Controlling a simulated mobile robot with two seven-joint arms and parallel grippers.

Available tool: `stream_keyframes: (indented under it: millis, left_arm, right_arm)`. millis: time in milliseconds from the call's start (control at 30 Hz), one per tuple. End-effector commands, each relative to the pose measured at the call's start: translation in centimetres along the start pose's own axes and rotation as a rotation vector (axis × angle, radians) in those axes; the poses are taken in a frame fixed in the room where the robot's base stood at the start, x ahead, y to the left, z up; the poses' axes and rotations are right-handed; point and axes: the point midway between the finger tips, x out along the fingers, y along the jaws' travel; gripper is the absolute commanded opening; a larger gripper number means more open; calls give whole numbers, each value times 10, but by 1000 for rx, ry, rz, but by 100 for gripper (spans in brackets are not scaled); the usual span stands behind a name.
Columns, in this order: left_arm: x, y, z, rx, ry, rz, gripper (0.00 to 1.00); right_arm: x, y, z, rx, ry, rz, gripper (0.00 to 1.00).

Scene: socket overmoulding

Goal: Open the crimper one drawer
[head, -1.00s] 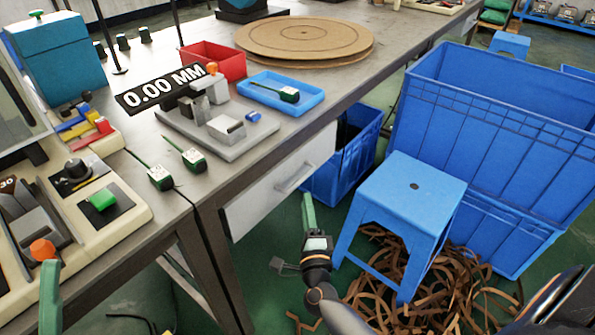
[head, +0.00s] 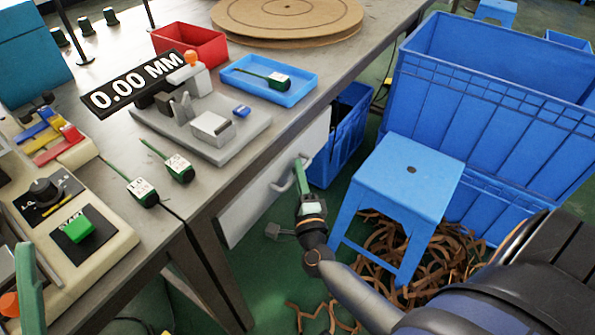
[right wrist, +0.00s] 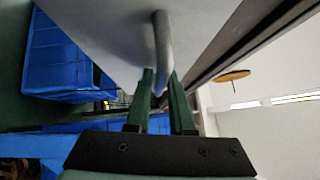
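The drawer (head: 272,195) under the bench has a pale front panel and a grey bar handle (head: 288,180). Its front sits close under the bench edge. I take this as the crimper one drawer; no label shows. My right gripper (head: 301,166) has its green fingers at the handle. In the right wrist view, the fingers (right wrist: 161,80) stand apart, one on each side of the handle bar (right wrist: 163,45); whether they touch it is unclear. My left gripper (head: 25,265) shows only in part at the lower left, over the bench machine.
A blue stool (head: 408,178) and large blue crates (head: 490,95) stand right of the drawer. A blue bin (head: 345,145) is under the bench beyond it. Brown strips (head: 385,255) lie on the floor. The bench (head: 225,165) carries a gauge, a blue tray and a red bin.

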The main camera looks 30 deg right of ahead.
Motion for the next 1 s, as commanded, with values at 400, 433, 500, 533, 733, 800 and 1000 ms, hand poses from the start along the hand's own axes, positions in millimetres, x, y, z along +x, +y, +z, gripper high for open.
stream_keyframes:
  millis: [400,433,500,533,733,800,1000]
  left_arm:
    - [-1,0,1,-2,-3,-3,50]
    - [-1,0,1,-3,-3,-3,50]
    - [-1,0,1,-3,-4,-3,50]
    - [-1,0,1,-3,-4,-3,50]
    - [-1,0,1,-3,-4,-3,50]
    - [-1,0,1,-3,-4,-2,50]
    - [-1,0,1,-3,-4,-2,50]
  right_arm:
    - [0,0,0,0,0,0,0]
    - [0,0,0,0,0,0,0]
    - [0,0,0,0,0,0,0]
    - [0,0,0,0,0,0,0]
    - [0,0,0,0,0,0,0]
    - [0,0,0,0,0,0,0]
    - [0,0,0,0,0,0,0]
